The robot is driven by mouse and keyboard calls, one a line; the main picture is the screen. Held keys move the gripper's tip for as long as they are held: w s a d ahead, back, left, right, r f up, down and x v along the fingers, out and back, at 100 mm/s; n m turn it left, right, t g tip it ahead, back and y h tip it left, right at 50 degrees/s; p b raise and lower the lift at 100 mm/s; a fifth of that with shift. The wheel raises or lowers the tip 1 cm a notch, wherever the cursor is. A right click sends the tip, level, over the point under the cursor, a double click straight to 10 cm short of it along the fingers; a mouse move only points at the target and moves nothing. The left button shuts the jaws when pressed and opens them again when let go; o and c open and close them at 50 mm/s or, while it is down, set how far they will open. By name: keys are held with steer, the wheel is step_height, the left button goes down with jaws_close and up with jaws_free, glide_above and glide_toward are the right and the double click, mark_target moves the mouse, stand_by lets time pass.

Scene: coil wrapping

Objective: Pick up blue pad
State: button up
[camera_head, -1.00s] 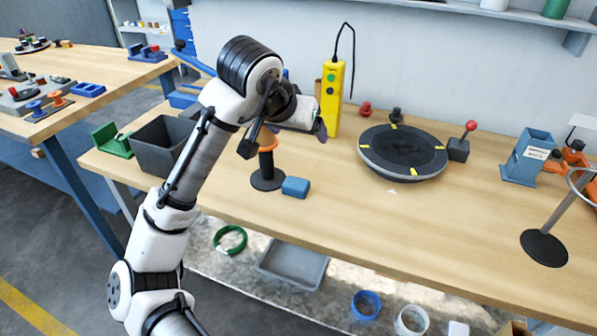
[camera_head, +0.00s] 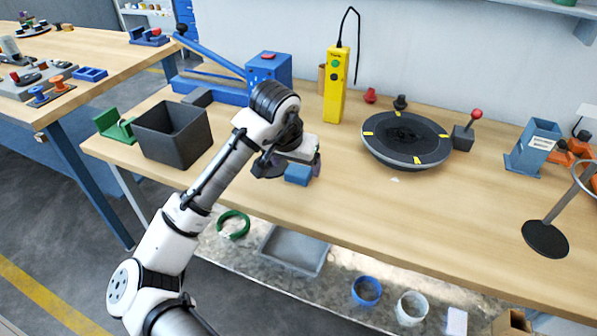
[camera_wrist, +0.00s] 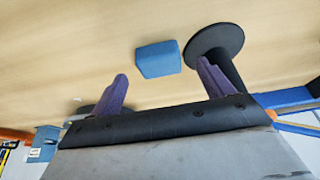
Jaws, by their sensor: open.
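The blue pad (camera_head: 298,174) is a small blue block lying on the wooden workbench. In the wrist view the blue pad (camera_wrist: 158,59) lies beyond the fingertips, with bare wood around most of it. My gripper (camera_head: 302,165) is open and empty, above and just behind the pad in the head view. In the wrist view its two purple fingers (camera_wrist: 163,72) stand apart, with the pad in line with the gap between them. I see no contact with the pad.
A black round stand base (camera_wrist: 214,41) is right beside the pad in the wrist view. A dark turntable (camera_head: 405,142) with yellow marks stands to the right. A dark bin (camera_head: 172,140) is to the left. The bench's front middle is clear.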

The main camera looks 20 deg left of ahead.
mark_target(298, 170)
steer(key=shift+x, duration=1.65)
steer(key=shift+w+d, duration=0.1)
steer(key=c, duration=1.1)
steer(key=shift+o, duration=0.2)
steer(key=shift+r, duration=0.15)
step_height(298, 170, up, 20)
steer(key=shift+b, duration=0.4)
